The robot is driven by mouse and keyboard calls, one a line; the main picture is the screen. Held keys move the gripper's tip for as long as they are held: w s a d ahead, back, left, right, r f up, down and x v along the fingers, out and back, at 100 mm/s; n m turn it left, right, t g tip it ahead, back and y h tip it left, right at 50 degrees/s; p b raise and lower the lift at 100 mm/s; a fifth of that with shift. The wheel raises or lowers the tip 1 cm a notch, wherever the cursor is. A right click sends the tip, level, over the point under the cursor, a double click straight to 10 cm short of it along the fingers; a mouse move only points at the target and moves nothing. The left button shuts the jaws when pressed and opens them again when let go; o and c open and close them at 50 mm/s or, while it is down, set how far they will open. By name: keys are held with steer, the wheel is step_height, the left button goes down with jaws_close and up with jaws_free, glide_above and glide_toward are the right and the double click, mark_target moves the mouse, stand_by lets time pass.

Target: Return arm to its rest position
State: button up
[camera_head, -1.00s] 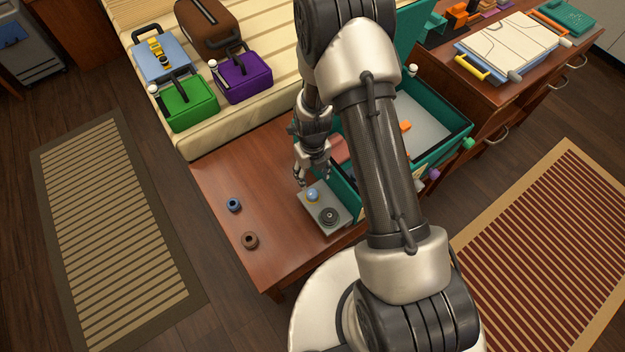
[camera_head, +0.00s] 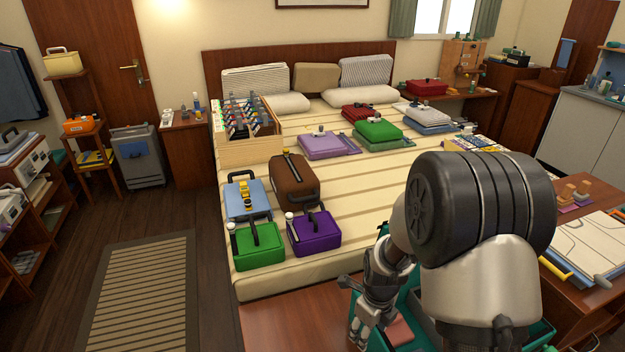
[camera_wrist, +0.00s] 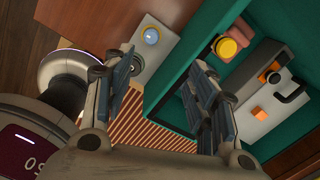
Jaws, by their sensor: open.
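My arm (camera_head: 480,230) rises large at the lower right of the head view, bent, with its forearm and wrist pointing down. My gripper (camera_head: 358,335) hangs low at the bottom of that view, over the edge of the wooden table (camera_head: 285,318) and beside a teal case. In the wrist view my gripper (camera_wrist: 165,75) has its two fingers well apart with nothing between them. The teal case (camera_wrist: 190,55) lies beyond the right finger. A grey box with a blue knob (camera_wrist: 151,36) shows near the left finger.
A bed with cases stands beyond: green (camera_head: 258,246), purple (camera_head: 314,233), brown (camera_head: 294,182) and light blue (camera_head: 247,198). The teal case holds a yellow round piece (camera_wrist: 227,48) and an orange block (camera_wrist: 258,113). A desk with a white board (camera_head: 590,245) is at right. Floor at left is open.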

steer(key=s+r+n+t, duration=0.1)
steer(key=s+r+n, duration=0.3)
steer(key=r+n, duration=0.7)
steer(key=s+r+n+t, duration=0.2)
steer(key=s+r+n, duration=1.4)
steer(key=s, duration=0.2)
steer(key=shift+r+n+t, duration=0.35)
steer(key=shift+n+t, duration=0.05)
